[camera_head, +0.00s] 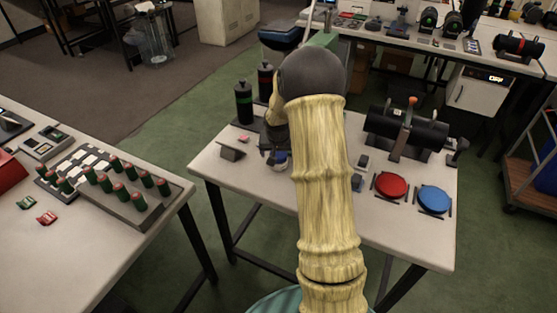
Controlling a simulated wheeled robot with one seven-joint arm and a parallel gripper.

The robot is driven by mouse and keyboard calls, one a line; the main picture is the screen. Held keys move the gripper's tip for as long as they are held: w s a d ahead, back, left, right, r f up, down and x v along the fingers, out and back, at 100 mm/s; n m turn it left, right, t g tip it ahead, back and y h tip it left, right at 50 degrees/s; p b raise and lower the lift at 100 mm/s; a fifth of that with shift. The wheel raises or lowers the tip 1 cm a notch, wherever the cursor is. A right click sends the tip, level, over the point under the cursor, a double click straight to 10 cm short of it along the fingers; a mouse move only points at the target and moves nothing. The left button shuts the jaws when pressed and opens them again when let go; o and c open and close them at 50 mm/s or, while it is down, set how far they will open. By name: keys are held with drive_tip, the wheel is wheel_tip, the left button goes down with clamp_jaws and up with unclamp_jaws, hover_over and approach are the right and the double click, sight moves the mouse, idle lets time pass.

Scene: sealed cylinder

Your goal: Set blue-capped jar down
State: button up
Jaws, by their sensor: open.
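A small piece with a blue top (281,161), which looks like the blue-capped jar, shows on the middle table just left of my arm. Most of it is hidden. My gripper (275,155) is just above or around it, pointing down, partly hidden by my own arm. The jaws are open; whether they still touch the jar cannot be seen. A red round pad (391,186) and a blue round pad (434,200) lie on the right part of the same table.
Two dark cylinders (244,103) stand at the table's back left. A large black cylinder (407,130) lies in a stand at the back right. A small grey stand (231,153) is left of my gripper. A rack of green cylinders (137,210) stands on the left table.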

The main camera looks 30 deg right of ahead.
sight(279, 154)
drive_tip(key=x, duration=0.5)
drive_tip(key=shift+w+d+r, duration=0.1)
idle(0.3)
drive_tip(key=c, duration=1.2)
wheel_tip(279, 154, up, 10)
drive_tip(key=shift+r, duration=0.1)
drive_tip(key=shift+p, duration=0.3)
